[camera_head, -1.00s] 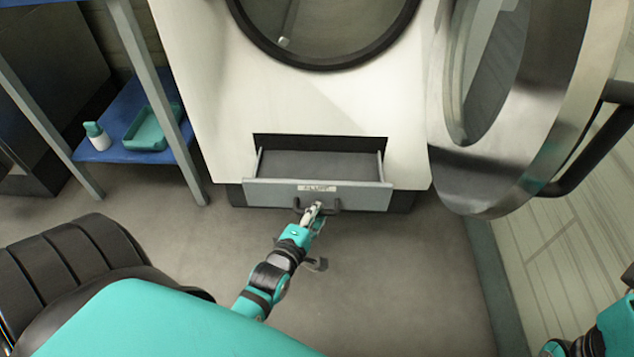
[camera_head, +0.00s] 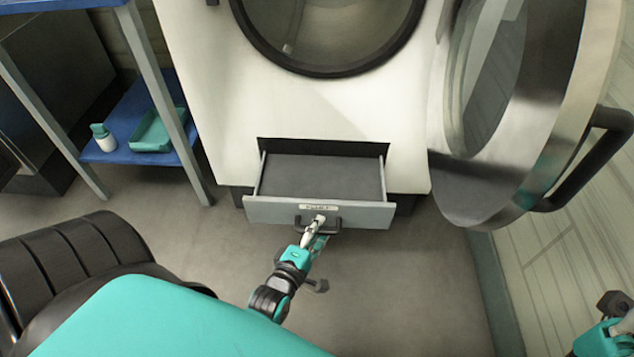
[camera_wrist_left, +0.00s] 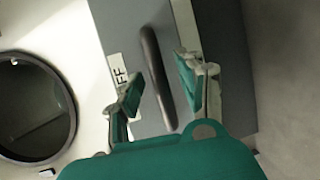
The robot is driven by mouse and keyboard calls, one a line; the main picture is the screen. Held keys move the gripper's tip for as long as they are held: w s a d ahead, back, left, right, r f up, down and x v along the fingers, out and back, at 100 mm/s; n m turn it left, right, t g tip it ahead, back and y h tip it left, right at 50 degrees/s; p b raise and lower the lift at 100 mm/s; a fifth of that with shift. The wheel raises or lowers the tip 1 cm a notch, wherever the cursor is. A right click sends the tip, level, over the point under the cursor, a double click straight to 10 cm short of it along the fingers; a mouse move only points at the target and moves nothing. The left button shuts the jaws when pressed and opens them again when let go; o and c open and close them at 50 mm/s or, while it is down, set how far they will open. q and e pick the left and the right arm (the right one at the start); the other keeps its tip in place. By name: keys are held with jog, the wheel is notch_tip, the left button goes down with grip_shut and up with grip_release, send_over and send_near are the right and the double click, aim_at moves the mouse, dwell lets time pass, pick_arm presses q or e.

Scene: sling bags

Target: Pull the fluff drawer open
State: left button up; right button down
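The fluff drawer (camera_head: 355,214) is a grey drawer low in the white machine. It stands pulled out, with its dark inside showing. Its front has a white label and a dark bar handle (camera_head: 300,224), also seen in the left wrist view (camera_wrist_left: 157,75). My left gripper (camera_head: 318,222) is at the handle. In the left wrist view its two fingers (camera_wrist_left: 160,88) stand apart on either side of the bar, with gaps visible between fingers and bar. My right gripper (camera_head: 612,304) is partly in view at the lower right, away from the drawer; its fingers are unclear.
The machine's round door (camera_head: 455,190) hangs open at the right with a black handle. A blue shelf (camera_head: 100,150) at the left holds a small bottle (camera_head: 104,139) and a teal tray (camera_head: 157,132). The floor (camera_head: 400,290) in front of the drawer is clear.

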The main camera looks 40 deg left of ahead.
pick_arm(q)
jog(key=v, duration=1.2)
dwell(0.4)
